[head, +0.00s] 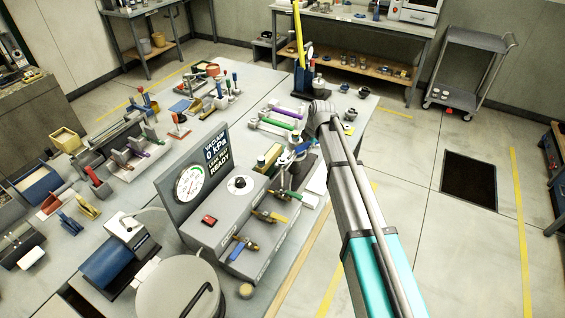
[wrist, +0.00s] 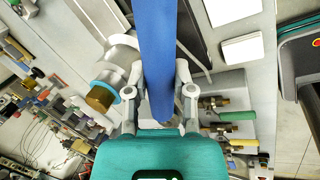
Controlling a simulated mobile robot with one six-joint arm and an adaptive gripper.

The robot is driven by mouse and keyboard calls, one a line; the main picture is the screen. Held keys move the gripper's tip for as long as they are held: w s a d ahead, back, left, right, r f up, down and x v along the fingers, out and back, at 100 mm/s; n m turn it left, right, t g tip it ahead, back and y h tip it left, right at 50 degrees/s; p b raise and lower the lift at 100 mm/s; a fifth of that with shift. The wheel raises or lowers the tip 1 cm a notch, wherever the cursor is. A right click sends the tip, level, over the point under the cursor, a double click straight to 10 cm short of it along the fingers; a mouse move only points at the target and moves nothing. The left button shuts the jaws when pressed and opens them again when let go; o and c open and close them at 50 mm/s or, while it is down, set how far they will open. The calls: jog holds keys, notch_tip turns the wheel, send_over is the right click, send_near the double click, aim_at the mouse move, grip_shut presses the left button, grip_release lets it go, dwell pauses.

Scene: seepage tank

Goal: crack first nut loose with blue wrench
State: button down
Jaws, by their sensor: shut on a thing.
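My gripper (wrist: 158,82) is shut on the blue wrench (wrist: 158,40) in the wrist view. The blue handle stands between the two grey fingers and runs out of the top of the picture, so its working end does not show. Left of the fingers is a round white fitting with a light-blue ring and a brass end (wrist: 100,97); I cannot tell whether this is the first nut. In the head view my arm hides most of the gripper's area, and a small blue part (head: 302,148) shows beside it. I cannot tell whether the wrench touches a nut.
A grey control box (head: 225,215) with a gauge, a READY display and several valves stands close to my arm. Green and purple wrenches (head: 284,123) lie on a rack behind. A yellow upright bar (head: 298,35) rises farther back. The floor at the right is largely clear.

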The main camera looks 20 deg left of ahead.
jog(key=shift+w+a+n, duration=0.2)
jog(key=shift+a+n, duration=0.1)
jog(key=shift+n, duration=0.1)
jog(key=shift+r+m, duration=0.1)
jog(key=shift+m, duration=0.3)
jog(key=shift+m, duration=0.4)
jog(key=shift+s+d, duration=0.15)
jog(key=shift+n, duration=0.5)
